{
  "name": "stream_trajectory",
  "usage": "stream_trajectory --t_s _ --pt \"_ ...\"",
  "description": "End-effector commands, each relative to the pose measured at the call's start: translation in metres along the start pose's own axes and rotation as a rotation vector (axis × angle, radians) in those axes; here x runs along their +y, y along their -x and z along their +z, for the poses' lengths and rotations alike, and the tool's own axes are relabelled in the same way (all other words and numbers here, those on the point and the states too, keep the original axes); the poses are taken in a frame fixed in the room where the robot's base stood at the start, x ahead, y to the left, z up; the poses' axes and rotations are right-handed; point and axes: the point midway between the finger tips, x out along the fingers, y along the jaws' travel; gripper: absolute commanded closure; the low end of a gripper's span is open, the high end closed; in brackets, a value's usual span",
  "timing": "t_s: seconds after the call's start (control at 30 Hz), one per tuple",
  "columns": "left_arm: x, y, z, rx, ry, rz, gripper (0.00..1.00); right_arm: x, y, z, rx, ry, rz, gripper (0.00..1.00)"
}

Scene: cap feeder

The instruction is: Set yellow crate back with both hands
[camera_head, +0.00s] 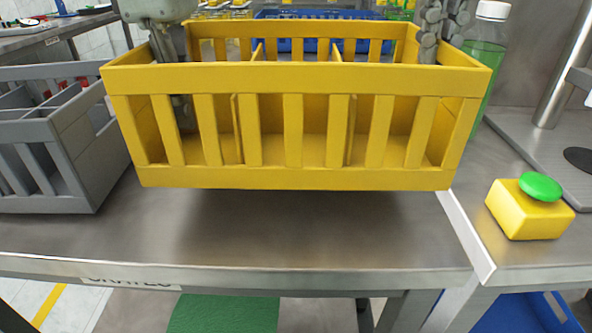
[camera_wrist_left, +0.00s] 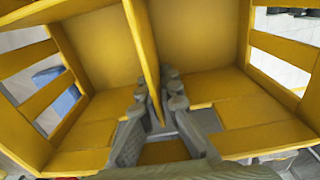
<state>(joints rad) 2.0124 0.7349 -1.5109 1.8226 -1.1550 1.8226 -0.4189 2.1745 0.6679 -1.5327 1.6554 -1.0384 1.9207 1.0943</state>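The yellow crate (camera_head: 300,178) is level, with a shadow below it; it appears held just above the steel table (camera_head: 290,235). It is empty, with slatted sides and inner dividers. My left gripper (camera_head: 180,95) reaches down at the crate's left end, with a finger showing through the front slats. In the left wrist view its fingers (camera_wrist_left: 157,110) are closed on either side of a thin yellow panel (camera_wrist_left: 146,50) of the crate. My right gripper (camera_head: 429,45) is at the crate's right end wall and appears closed on it; its fingertips are partly hidden.
A grey crate (camera_head: 75,160) stands close on the left. At right are a yellow box with a green button (camera_head: 530,210) and a green bottle (camera_head: 487,60). A blue crate (camera_head: 300,14) is behind. The table front is clear.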

Motion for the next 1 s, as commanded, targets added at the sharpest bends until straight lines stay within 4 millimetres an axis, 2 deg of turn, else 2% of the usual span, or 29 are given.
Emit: stream_trajectory --t_s 0.27,0.87,0.9,1.0 --pt "0.0 -0.011 -0.001 0.001 0.002 0.001 1.0 -0.001 -0.01 0.0 -0.001 -0.002 0.0 1.0" --pt "0.0 -0.052 -0.001 0.001 0.002 0.001 1.0 -0.001 -0.051 0.0 -0.001 -0.002 0.0 1.0" --pt "0.0 -0.047 -0.001 0.002 0.002 0.0 0.92 -0.001 -0.047 0.0 0.0 -0.002 -0.001 0.91" --pt "0.0 -0.047 -0.001 0.002 0.001 -0.001 0.8 -0.001 -0.047 0.0 0.0 -0.001 -0.001 0.79"
